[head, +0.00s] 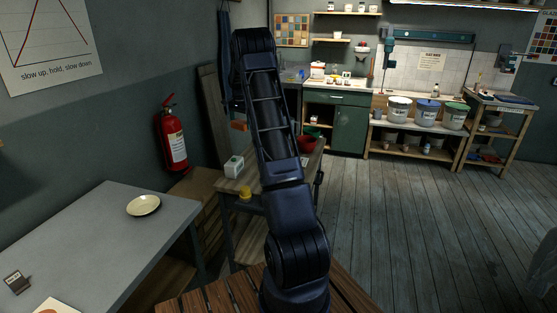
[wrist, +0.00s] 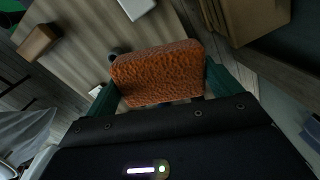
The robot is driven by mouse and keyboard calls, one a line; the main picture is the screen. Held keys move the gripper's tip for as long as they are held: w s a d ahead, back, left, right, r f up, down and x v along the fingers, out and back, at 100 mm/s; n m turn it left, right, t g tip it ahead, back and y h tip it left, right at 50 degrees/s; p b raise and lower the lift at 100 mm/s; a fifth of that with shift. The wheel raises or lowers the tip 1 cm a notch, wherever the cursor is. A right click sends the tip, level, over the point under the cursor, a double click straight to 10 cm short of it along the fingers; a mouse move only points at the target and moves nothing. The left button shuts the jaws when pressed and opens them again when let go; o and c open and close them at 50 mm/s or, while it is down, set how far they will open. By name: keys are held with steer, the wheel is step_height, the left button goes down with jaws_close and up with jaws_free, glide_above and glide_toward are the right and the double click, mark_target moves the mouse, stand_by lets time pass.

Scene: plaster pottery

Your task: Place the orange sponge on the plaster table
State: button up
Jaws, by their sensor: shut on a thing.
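The orange sponge (wrist: 157,74) is held between the two green fingers of my gripper (wrist: 162,84) in the wrist view. It is above or near a wooden tabletop (wrist: 188,40); the gap beneath it cannot be judged. A wooden table (head: 232,184) stands behind my arm, and a grey-topped table (head: 95,235) stands at the left. No label shows which is the plaster table.
The wooden table bears a white box (head: 233,166), a yellow item (head: 245,193) and a red bowl (head: 306,144). The grey table holds a cream plate (head: 144,205) and a small dark card (head: 17,282), with bare room between. A fire extinguisher (head: 173,138) hangs on the wall.

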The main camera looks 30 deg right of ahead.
glide_above(253, 162)
step_height(253, 162, down, 20)
steer(key=shift+w+d+r, duration=0.1)
steer(key=shift+d, duration=0.05)
stand_by(0.6)
steer(key=shift+f, duration=0.2)
steer(key=o, duration=0.7)
steer(key=shift+r, duration=0.1)
